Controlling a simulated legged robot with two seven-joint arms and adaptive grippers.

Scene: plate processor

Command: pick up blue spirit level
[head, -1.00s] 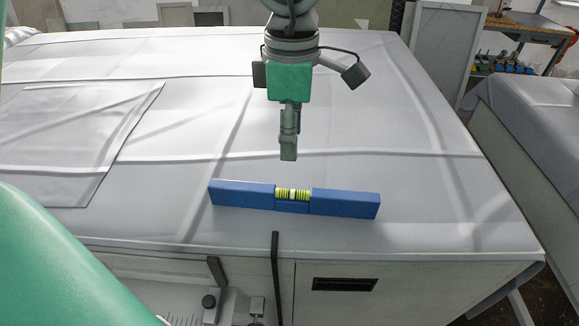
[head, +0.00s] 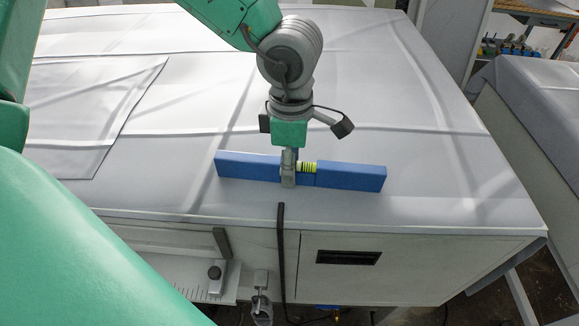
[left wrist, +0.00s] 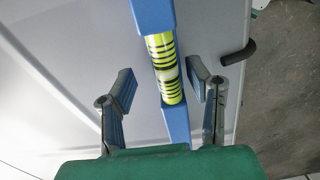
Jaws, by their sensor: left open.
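The blue spirit level (head: 350,177) lies on the sheet-covered surface near its front edge, with a yellow-green striped vial at its middle. In the left wrist view the level (left wrist: 152,14) runs lengthwise between the fingers, with the vial toward the far side of the fingertips. My left gripper (head: 288,183) comes down from above at the level's middle, just left of the vial, and hides part of it. In the left wrist view my left gripper (left wrist: 162,83) is open, one finger on each side of the level, with visible gaps. My right gripper is not in view.
The pale covered table (head: 440,175) is mostly clear around the level. A flat sheet (head: 85,120) lies at the left. A dark bent handle (head: 281,245) stands at the table's front edge. A second covered table (head: 530,110) stands at the right.

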